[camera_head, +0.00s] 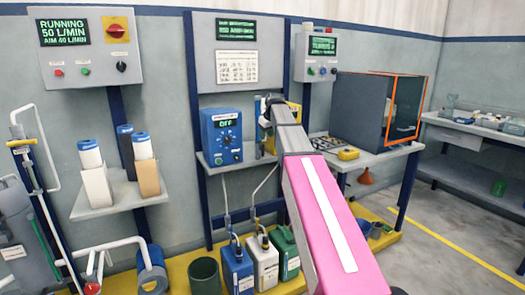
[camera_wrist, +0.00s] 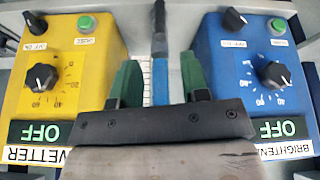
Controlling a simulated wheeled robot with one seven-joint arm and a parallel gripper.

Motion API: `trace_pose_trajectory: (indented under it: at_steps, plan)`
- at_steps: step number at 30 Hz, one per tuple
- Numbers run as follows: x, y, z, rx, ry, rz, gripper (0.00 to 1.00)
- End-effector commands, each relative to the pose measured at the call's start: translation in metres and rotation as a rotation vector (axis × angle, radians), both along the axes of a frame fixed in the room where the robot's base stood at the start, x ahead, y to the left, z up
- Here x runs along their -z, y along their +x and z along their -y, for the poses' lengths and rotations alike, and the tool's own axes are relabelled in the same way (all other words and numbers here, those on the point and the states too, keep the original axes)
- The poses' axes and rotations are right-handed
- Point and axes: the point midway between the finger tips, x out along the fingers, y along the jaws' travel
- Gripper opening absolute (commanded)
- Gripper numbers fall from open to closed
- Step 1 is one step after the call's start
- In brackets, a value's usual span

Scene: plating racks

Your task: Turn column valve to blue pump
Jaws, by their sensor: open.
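The blue pump (camera_head: 222,135) stands on the shelf, with a dial and a lit OFF display; in the wrist view it is at the right (camera_wrist: 235,75), upside down, labelled BRIGHTEN. The yellow pump (camera_wrist: 60,80), labelled WETTER and also OFF, is at the left there; in the head view my arm mostly hides it. My gripper (camera_wrist: 158,85) is open between the two pumps, its green fingers apart. A narrow upright bar (camera_wrist: 160,72), dark above and blue below, shows between the fingers. I cannot tell whether it is the column valve's handle. No contact is visible.
Below the shelf, blue (camera_head: 237,270), white (camera_head: 264,262) and green (camera_head: 285,252) canisters stand on a yellow platform. A dark enclosure (camera_head: 360,108) with an orange-edged opening stands on the right table. The floor at right is clear.

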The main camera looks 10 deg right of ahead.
Motion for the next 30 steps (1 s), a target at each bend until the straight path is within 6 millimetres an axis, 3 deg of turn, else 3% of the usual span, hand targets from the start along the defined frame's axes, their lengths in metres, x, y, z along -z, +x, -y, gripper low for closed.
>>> trace_pose_trajectory:
  at_steps: [15, 21, 30]
  plan:
    - [0.077, 0.030, -0.011, 0.002, 0.000, -0.002, 0.42]
    - [0.088, 0.034, -0.013, 0.001, 0.000, 0.000, 0.42]
    - [0.089, 0.034, -0.013, 0.002, 0.000, 0.000, 0.38]
